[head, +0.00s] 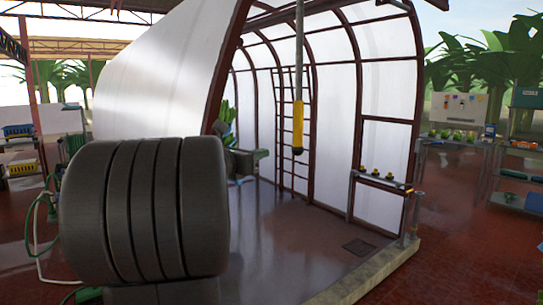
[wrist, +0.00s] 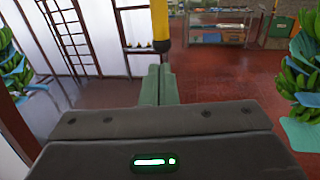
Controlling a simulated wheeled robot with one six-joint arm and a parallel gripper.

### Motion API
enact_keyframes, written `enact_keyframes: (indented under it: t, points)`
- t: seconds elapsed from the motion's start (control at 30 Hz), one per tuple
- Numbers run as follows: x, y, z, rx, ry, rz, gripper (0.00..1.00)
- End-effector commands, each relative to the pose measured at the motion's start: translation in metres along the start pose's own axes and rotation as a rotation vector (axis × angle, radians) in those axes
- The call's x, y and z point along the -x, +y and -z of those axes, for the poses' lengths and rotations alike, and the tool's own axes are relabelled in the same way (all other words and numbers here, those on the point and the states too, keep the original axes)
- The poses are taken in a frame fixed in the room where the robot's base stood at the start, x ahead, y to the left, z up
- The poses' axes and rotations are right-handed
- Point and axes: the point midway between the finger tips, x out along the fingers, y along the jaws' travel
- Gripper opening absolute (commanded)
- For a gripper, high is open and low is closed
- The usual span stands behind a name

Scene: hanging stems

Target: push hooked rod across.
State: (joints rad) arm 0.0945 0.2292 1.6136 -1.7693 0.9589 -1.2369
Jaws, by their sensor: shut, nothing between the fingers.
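The rod hangs upright in the head view, with a thin grey upper shaft, a yellow lower part (head: 298,127) and a black tip. Its top runs out of the frame, and I see no hook. In the wrist view the rod's yellow end (wrist: 160,20) and black tip show straight beyond my fingers. My gripper (head: 265,153) is shut and empty, left of the rod in the head view, near the height of its lower end. Its green fingers lie together in the wrist view (wrist: 159,69). A gap shows between fingertips and rod in the head view.
A dark red frame with translucent white panels (head: 335,90) curves behind the rod, with a ladder (head: 293,115) against it. A low shelf with small yellow items (head: 375,174) stands to the right. The floor below is clear.

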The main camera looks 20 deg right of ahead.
Motion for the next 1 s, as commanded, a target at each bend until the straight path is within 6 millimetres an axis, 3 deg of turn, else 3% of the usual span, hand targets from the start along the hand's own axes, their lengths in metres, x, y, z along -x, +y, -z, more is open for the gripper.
enact_keyframes:
  t: [0.2,0.63,0.77,1.0]
  points:
    - [0.017,0.000,0.000,0.000,0.001,-0.001,0.00]
    - [0.015,0.000,0.000,0.001,0.001,0.001,0.00]
    - [0.005,0.000,0.000,0.003,0.001,0.002,0.00]
    - [-0.038,-0.001,-0.001,0.002,0.002,0.005,0.00]
